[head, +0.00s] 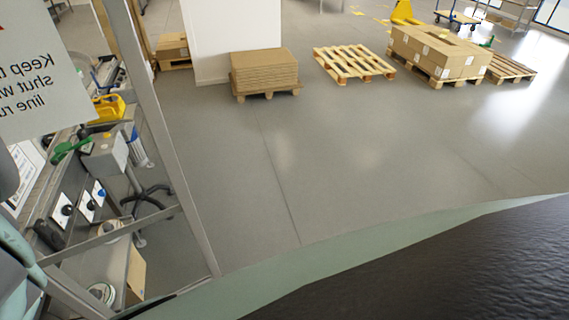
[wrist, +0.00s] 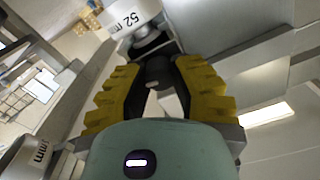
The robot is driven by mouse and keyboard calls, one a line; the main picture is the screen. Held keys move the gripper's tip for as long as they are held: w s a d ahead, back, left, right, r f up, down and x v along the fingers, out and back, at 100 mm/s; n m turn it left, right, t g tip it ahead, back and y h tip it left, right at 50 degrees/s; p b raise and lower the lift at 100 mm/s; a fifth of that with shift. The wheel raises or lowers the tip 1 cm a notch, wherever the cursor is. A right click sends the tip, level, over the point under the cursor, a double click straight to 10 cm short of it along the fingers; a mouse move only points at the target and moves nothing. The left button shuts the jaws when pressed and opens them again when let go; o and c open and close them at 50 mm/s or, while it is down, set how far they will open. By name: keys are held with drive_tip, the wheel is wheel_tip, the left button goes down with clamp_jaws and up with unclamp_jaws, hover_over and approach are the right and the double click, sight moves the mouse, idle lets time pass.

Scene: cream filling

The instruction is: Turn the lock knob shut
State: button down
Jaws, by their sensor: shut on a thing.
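In the wrist view, my gripper (wrist: 157,64) has yellow ribbed outer fingers with dark inner parts, closed around a dark rounded knob (wrist: 158,76). This seems to be the lock knob; the fingers hide its sides, so I cannot tell its turn angle. In the head view, my arm is at the left edge and the gripper's hold cannot be made out. A framed clear guard door (head: 165,130) stands at the left, with a white sign (head: 38,75) seen in mirror writing.
A white cylinder marked 52 mm (wrist: 130,14) is just beyond the fingers; another marked cylinder (wrist: 24,158) is at lower left. Behind the guard are white plates with dark knobs (head: 66,210) and a yellow part (head: 108,108). Open floor (head: 330,150) lies right, with pallets (head: 353,64) farther back.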

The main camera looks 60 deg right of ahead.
drive_tip(key=shift+w+d+f+m+b, duration=0.1)
drive_tip(key=shift+m+b, duration=1.5)
drive_tip(key=shift+m, duration=2.4)
drive_tip(key=shift+w+d+f+m+b, duration=0.1)
drive_tip(key=shift+m+b, duration=1.45)
drive_tip(key=shift+m, duration=2.45)
drive_tip(key=c, duration=0.7)
unclamp_jaws()
drive_tip(key=shift+a+r, duration=0.1)
drive_tip(key=shift+r, duration=0.05)
drive_tip(key=shift+s+a, duration=0.1)
